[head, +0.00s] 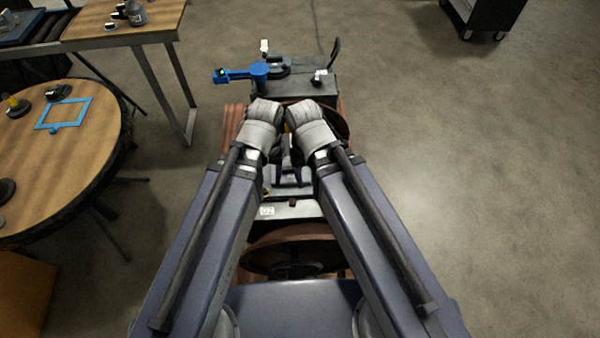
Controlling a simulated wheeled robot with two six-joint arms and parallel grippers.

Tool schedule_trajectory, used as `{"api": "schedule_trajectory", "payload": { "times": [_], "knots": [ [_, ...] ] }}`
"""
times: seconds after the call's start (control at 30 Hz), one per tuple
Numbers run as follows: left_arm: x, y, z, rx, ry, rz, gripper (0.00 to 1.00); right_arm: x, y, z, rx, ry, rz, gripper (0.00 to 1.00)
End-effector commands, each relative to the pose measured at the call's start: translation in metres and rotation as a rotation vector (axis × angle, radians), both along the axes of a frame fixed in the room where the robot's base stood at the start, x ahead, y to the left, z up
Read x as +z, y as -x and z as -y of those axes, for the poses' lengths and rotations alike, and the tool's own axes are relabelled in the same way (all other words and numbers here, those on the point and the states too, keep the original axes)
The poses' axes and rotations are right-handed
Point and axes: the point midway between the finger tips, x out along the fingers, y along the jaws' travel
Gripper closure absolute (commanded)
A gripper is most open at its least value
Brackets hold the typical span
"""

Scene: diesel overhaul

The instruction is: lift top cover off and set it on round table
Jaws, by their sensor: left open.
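The diesel engine stands in the middle of the head view, with reddish-brown wheels (290,250) and a dark grey tank-like block (300,88) at its far end. Both my arms reach over it and their wrists nearly meet. My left gripper (277,168) is open, pointing down over the engine's middle. My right gripper (302,168) is close beside it, mostly hidden by its wrist. A pale grey surface (292,210) shows below them; I cannot tell whether it is the top cover. The round table (55,175) is at the left.
On the round table lie a blue rectangular frame (65,115) and several small dark parts. A blue arm-shaped part (245,73) sits on the engine's far end. A wooden workbench (125,30) is at the back left. A dark cart (485,15) stands back right. Floor at right is clear.

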Motion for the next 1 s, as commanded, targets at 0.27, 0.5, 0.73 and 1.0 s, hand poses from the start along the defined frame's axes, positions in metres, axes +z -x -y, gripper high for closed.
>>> {"api": "schedule_trajectory", "payload": {
  "times": [0.27, 0.5, 0.73, 1.0],
  "knots": [
    [-0.072, -0.065, 0.015, 0.662, 0.146, -0.020, 0.43, -0.072, 0.000, 0.000, 0.001, 0.000, 0.000, 0.05],
    [-0.114, -0.120, 0.019, 1.274, 0.254, -0.116, 0.43, -0.121, 0.000, 0.000, 0.001, 0.000, 0.000, 0.05],
    [-0.134, -0.153, 0.018, 1.652, 0.302, -0.217, 0.43, -0.147, 0.000, 0.000, 0.001, 0.000, 0.000, 0.05],
    [-0.136, -0.163, 0.017, 1.782, 0.313, -0.262, 0.43, -0.152, 0.000, 0.000, 0.001, 0.000, 0.000, 0.05]
  ]
}}
